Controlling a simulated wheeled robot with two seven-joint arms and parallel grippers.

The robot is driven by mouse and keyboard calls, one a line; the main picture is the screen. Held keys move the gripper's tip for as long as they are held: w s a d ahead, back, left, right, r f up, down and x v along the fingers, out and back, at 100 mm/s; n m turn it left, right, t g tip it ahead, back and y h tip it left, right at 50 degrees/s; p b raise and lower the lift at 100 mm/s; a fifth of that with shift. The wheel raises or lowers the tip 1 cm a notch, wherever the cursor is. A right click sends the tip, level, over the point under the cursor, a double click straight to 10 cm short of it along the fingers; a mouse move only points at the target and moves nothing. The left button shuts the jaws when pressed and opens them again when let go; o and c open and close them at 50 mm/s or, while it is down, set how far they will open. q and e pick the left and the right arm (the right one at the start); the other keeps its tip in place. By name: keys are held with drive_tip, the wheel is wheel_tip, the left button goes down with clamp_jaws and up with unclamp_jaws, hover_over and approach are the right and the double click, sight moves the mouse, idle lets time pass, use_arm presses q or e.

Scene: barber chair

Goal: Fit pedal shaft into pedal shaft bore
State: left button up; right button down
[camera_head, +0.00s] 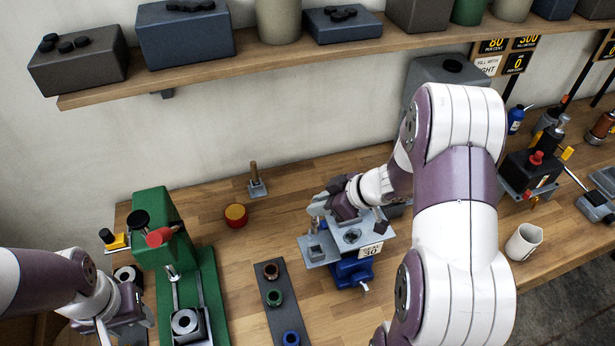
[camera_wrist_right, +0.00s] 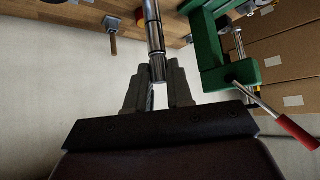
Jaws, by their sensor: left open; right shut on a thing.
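My right gripper (camera_wrist_right: 158,80) is shut on a shiny metal shaft (camera_wrist_right: 155,38), which I take to be the pedal shaft, in the right wrist view. The shaft sticks out beyond the fingertips. In the head view the right gripper (camera_head: 343,207) is over the back left of a grey metal fixture (camera_head: 318,248) on a blue base (camera_head: 352,271); the shaft is hard to make out there. A dark round opening (camera_head: 352,236) shows in the fixture's top; I cannot tell whether it is the bore. My left gripper (camera_head: 128,312) is open at lower left.
A green press (camera_head: 158,222) with a red-knobbed handle stands right of my left gripper. A dark strip (camera_head: 281,318) with coloured rings lies left of the fixture. A white mug (camera_head: 523,242) is at right.

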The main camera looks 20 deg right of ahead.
sight(315, 219)
drive_tip(key=f+b, duration=0.1)
drive_tip(key=s+f, duration=0.1)
drive_tip(key=f, duration=0.1)
drive_tip(key=shift+s+f+b, duration=0.1)
drive_tip(key=shift+s+b, duration=0.05)
drive_tip(key=shift+b, duration=0.25)
use_arm(q)
drive_tip(key=shift+s+f+b, duration=0.5)
drive_tip(key=shift+s+f, duration=0.45)
drive_tip(key=shift+f, duration=0.2)
use_arm(e)
drive_tip(key=shift+s+f, duration=0.2)
drive_tip(key=shift+f, duration=0.6)
use_arm(q)
drive_tip(key=shift+s, duration=0.2)
use_arm(e)
drive_tip(key=shift+s+r, duration=0.1)
drive_tip(key=shift+s, duration=0.15)
use_arm(q)
drive_tip(key=shift+r, duration=0.1)
